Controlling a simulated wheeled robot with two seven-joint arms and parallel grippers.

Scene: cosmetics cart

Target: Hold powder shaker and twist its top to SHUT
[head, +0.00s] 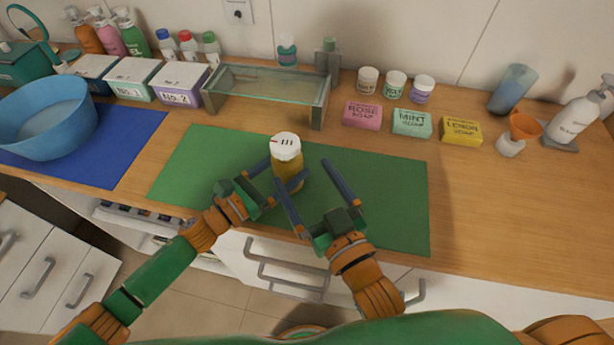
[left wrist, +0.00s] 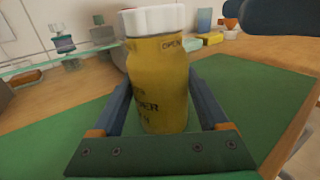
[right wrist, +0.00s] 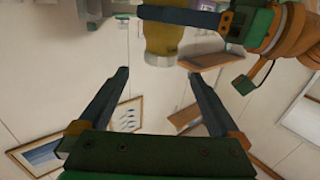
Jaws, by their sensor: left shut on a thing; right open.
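The powder shaker (head: 290,178) has a yellow body and a white top (head: 286,146) with dark marks and a small red mark. It stands upright over the green mat (head: 380,195). My left gripper (head: 285,171) is shut on its body. In the left wrist view the shaker (left wrist: 160,85) sits between both fingers (left wrist: 160,100), with "OPEN" printed just under the top. My right gripper (head: 304,174) is open and empty, just right of the shaker. In the right wrist view, part of the shaker (right wrist: 163,42) shows beyond the open fingertips (right wrist: 158,73).
A glass-sided tray (head: 262,95) stands behind the mat. Soap boxes (head: 411,122) and small jars (head: 396,84) stand behind right. A blue bowl (head: 45,118) on a blue mat (head: 130,135) is at left. The green mat's right part is clear.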

